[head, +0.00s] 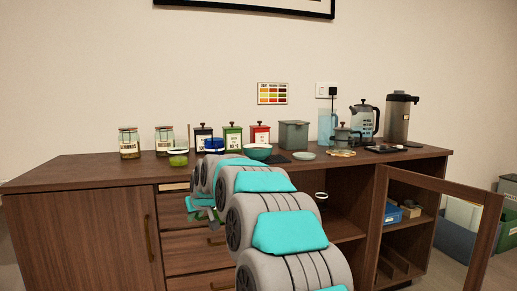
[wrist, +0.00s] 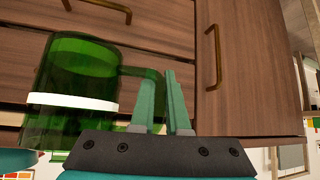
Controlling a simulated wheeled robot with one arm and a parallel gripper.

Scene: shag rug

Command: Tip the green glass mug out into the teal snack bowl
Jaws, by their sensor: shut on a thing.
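The green glass mug (wrist: 75,85) has a white band and shows large at the left of the wrist view. That view is upside down, with the drawer fronts above and the wall below. My gripper (wrist: 163,82) is shut on the mug's handle. The mug seems roughly upright; I cannot make out its contents. In the head view my arm hides the mug and most of the gripper. The teal snack bowl (head: 257,153) stands on the counter, just behind my arm, apart from the gripper.
A cabinet door (head: 440,205) stands open at the right.

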